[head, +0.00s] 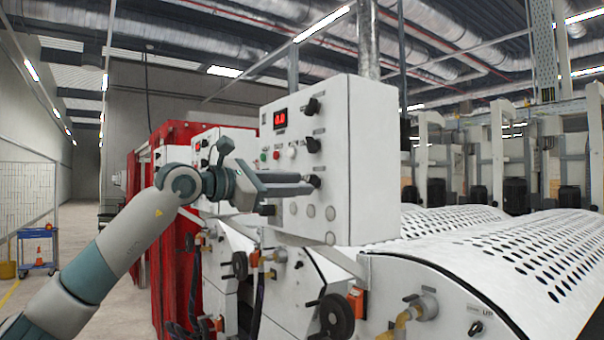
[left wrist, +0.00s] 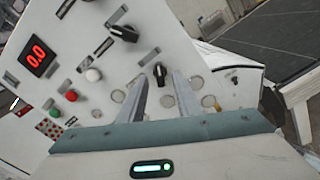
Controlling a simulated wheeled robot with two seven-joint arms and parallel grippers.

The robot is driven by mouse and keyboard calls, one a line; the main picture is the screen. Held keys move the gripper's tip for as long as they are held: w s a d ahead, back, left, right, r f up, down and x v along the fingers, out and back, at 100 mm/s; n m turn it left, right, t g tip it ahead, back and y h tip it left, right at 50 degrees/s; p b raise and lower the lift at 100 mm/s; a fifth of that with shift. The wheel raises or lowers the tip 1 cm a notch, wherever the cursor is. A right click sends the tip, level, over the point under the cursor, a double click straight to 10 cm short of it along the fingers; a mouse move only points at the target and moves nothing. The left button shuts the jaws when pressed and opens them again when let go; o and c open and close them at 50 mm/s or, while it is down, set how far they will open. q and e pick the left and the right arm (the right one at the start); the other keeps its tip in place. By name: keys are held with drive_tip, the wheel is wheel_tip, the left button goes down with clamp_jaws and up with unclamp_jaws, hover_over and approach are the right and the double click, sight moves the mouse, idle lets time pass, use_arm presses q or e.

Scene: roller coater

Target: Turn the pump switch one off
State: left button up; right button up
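A white control panel (head: 333,130) carries three black knobs in a column on its right side: a top knob (head: 312,106), a middle knob (head: 313,145) and a lower knob (head: 316,181). Their labels are too small to read, so I cannot tell which is pump switch one. My left gripper (head: 308,185) is at the lower knob. In the left wrist view, its two fingers are apart, with the lower knob (left wrist: 160,74) between their tips. I cannot tell whether they touch it. The middle knob (left wrist: 125,33) is farther up-left there. My right gripper is out of view.
A red digital display (head: 280,119) and green, red and white buttons (head: 277,154) sit left of the knobs. Round discs (head: 310,211) lie below. Handwheels (head: 336,317) and valves stand under the panel. A perforated white cover (head: 500,262) spreads to the right.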

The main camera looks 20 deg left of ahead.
use_arm(q)
drive_tip(key=shift+p+x, duration=0.35)
drive_tip(key=shift+x, duration=0.75)
drive_tip(key=shift+c, duration=0.2)
clamp_jaws()
